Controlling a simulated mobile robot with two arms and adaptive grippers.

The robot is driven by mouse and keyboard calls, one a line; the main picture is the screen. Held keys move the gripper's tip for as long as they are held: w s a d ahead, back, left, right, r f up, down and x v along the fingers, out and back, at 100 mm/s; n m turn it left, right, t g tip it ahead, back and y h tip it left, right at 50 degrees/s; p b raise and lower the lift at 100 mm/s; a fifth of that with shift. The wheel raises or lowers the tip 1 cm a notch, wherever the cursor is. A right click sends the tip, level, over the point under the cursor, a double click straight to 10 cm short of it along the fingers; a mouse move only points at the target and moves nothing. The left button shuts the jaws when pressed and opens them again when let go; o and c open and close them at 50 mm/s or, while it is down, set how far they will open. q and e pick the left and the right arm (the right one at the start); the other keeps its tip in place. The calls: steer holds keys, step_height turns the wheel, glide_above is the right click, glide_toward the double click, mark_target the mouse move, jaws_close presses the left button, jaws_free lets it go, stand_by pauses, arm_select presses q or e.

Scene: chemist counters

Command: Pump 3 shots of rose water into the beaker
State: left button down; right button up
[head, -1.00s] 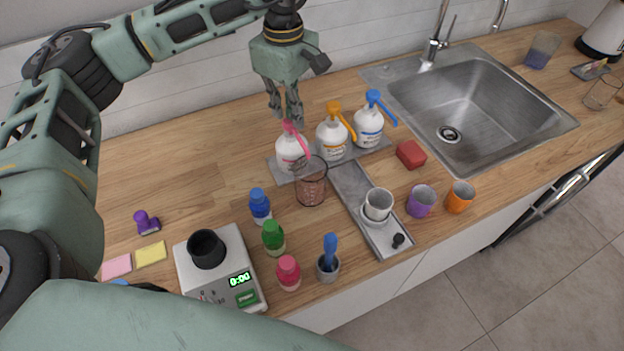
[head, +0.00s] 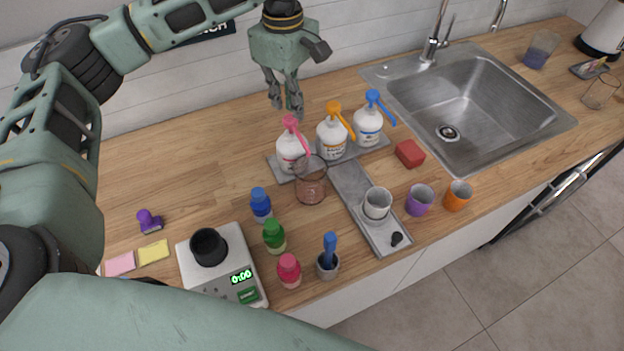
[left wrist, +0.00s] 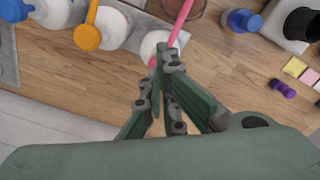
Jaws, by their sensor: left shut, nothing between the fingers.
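A white bottle with a pink pump (head: 292,152) stands at the left end of a row of three pump bottles; its label is too small to read. The glass beaker (head: 311,188) stands just in front of it, under the pink spout, with a pinkish tint at its bottom. My left gripper (head: 286,112) is shut and empty, above and behind the pink pump, not touching it. In the left wrist view, the pink pump (left wrist: 180,25) is just beyond the fingertips and the beaker (left wrist: 183,6) is partly cut off. My right gripper is not in view.
Bottles with an orange pump (head: 333,135) and a blue pump (head: 368,122) stand close to the right. A grey tray (head: 350,178), small capped bottles (head: 274,236), cups (head: 419,200) and a scale (head: 222,262) occupy the front. The sink (head: 470,100) lies right. Counter at left is mostly clear.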

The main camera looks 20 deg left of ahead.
arm_select(q)
step_height(320, 180, up, 6)
steer(key=p, duration=0.3)
stand_by(0.7)
